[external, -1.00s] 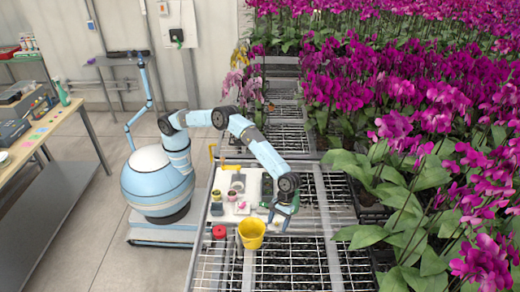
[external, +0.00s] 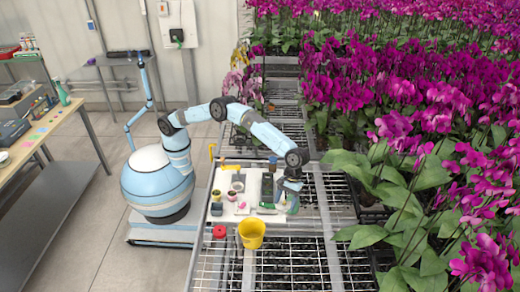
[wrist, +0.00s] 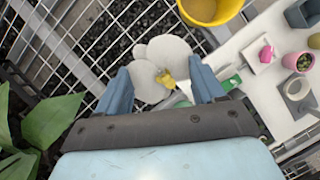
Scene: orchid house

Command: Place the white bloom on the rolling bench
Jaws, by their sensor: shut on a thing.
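The white bloom (wrist: 160,68) is between the two fingers of my gripper (wrist: 160,90) in the wrist view, with its broad white petals and yellow centre showing. My gripper (external: 287,208) is shut on it; the exact point of contact is hard to make out. In the external view the gripper is low over the rolling bench (external: 225,270), at the right edge of a white board. The bench has a white wire mesh top, which also shows beneath the bloom in the wrist view (wrist: 72,42).
A yellow bucket (external: 251,241) stands in front of my gripper, with a red-topped item (external: 219,232) left of it. The white board (external: 228,217) holds several small pots and a green-and-white item (wrist: 229,85). Purple orchids (external: 400,95) crowd the right. Open mesh lies at the front.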

